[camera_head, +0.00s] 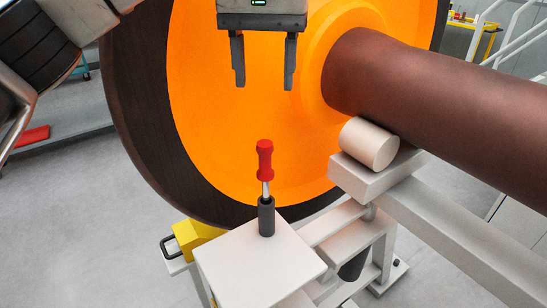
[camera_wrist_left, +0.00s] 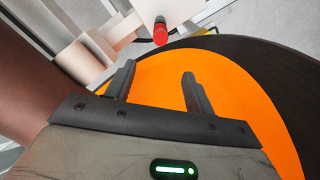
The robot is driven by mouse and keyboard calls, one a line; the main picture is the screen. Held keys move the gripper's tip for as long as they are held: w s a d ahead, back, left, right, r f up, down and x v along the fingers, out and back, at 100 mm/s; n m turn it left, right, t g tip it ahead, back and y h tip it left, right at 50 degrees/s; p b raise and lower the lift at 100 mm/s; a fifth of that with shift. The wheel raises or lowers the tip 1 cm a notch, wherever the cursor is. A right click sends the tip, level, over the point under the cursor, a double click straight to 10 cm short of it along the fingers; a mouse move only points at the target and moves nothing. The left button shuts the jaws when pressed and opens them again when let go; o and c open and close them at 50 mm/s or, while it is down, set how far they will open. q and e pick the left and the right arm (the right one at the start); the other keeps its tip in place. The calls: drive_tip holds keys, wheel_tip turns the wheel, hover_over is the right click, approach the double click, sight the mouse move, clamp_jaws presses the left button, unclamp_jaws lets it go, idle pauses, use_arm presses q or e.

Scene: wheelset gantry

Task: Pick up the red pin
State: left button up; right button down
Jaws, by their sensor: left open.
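The red pin (camera_head: 265,161) stands upright in a dark socket (camera_head: 266,216) on a white square plate (camera_head: 245,268) in the head view. A short silver shank shows between its red handle and the socket. My left gripper (camera_head: 263,86) is open and empty, pointing down above the pin and apart from it. In the left wrist view the red pin (camera_wrist_left: 160,31) shows beyond the open fingers (camera_wrist_left: 157,76), near the top. My right gripper is in neither view.
A large orange wheel (camera_head: 220,130) with a dark rim stands close behind the pin and gripper. A thick brown axle (camera_head: 430,95) runs to the right, above a pale roller (camera_head: 369,144) and a white frame (camera_head: 450,235). A yellow block (camera_head: 196,236) sits left of the plate.

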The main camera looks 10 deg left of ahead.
use_arm(q)
approach(265, 160)
drive_tip(key=shift+w+a+f+b, duration=0.3)
drive_tip(key=shift+w+f, duration=0.3)
drive_tip(key=shift+w, duration=0.15)
wheel_tip(265, 160, down, 4)
drive_tip(key=shift+f, duration=0.45)
wheel_tip(265, 160, down, 4)
drive_tip(key=shift+s+d+f, duration=0.1)
drive_tip(key=shift+s+f, duration=0.05)
drive_tip(key=shift+f, duration=0.3)
drive_tip(key=c, duration=1)
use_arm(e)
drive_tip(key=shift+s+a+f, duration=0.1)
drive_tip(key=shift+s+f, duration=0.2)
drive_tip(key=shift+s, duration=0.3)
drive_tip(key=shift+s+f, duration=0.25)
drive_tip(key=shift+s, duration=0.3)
